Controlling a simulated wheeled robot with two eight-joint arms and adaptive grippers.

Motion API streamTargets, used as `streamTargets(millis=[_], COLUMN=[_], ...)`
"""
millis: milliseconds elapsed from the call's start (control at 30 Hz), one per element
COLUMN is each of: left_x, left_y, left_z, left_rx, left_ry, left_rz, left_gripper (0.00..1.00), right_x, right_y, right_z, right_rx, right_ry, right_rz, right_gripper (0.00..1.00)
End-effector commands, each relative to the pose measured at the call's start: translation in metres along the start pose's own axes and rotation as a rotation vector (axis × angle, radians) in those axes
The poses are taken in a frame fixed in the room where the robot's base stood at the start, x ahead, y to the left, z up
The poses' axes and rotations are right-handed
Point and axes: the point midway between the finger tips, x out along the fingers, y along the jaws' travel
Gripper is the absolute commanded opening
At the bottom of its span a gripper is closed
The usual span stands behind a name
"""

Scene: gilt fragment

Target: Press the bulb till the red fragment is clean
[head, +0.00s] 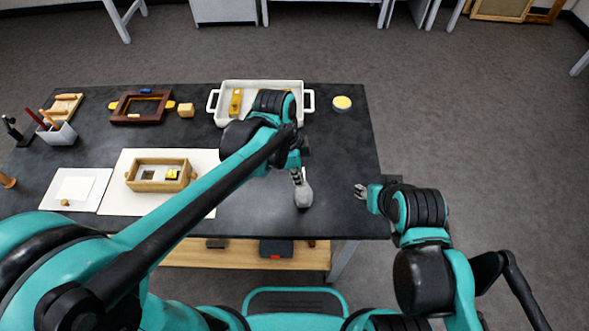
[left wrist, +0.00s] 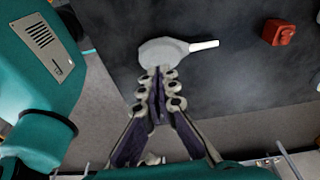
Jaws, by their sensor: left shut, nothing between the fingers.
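The grey bulb (head: 303,195) lies near the front right of the dark table. In the left wrist view the bulb (left wrist: 163,50) has a white nozzle (left wrist: 204,45) aimed toward the red fragment's side. The red fragment (left wrist: 278,33) lies on the table apart from the nozzle; my arm hides it in the head view. My left gripper (left wrist: 160,74) is shut, its fingertips over the bulb's near edge; I cannot tell whether they touch it. It also shows in the head view (head: 299,178). My right gripper (head: 361,191) looks open and empty near the table's right edge.
A white tray (head: 287,87) with a yellow item stands at the back. A wooden box (head: 140,184) sits on a white sheet (head: 123,201) at the left. A dark red frame (head: 125,119) and a yellow-topped disc (head: 342,103) lie farther back. The table's right side is mostly clear.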

Motion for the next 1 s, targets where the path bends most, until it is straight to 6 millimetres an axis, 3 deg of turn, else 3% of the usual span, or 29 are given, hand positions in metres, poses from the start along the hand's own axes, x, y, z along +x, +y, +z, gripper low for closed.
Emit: streamTargets(millis=[33, 200, 667, 900, 1000], left_x=[0.013, 0.031, 0.037, 0.058, 0.057], left_y=[0.0, 0.0, 0.0, -0.001, -0.001], left_z=[0.0, 0.0, 0.0, 0.004, 0.004], left_rx=[0.001, 0.0, 0.0, 0.0, 0.0], left_ry=[0.0, 0.0, 0.0, 0.0, 0.0], left_rz=[0.0, 0.0, 0.0, 0.0, 0.0], left_gripper=[0.0, 0.0, 0.0, 0.0, 0.0], right_x=[0.007, 0.014, 0.015, 0.024, 0.023], right_y=[0.0, 0.0, 0.0, 0.0, 0.0], right_z=[0.005, 0.01, 0.011, 0.017, 0.016], right_rx=[0.0, 0.0, 0.0, 0.0, 0.0], right_ry=[0.0, 0.0, 0.0, 0.0, 0.0], right_rz=[0.0, 0.0, 0.0, 0.0, 0.0], right_gripper=[0.4, 0.4, 0.4, 0.4, 0.4])
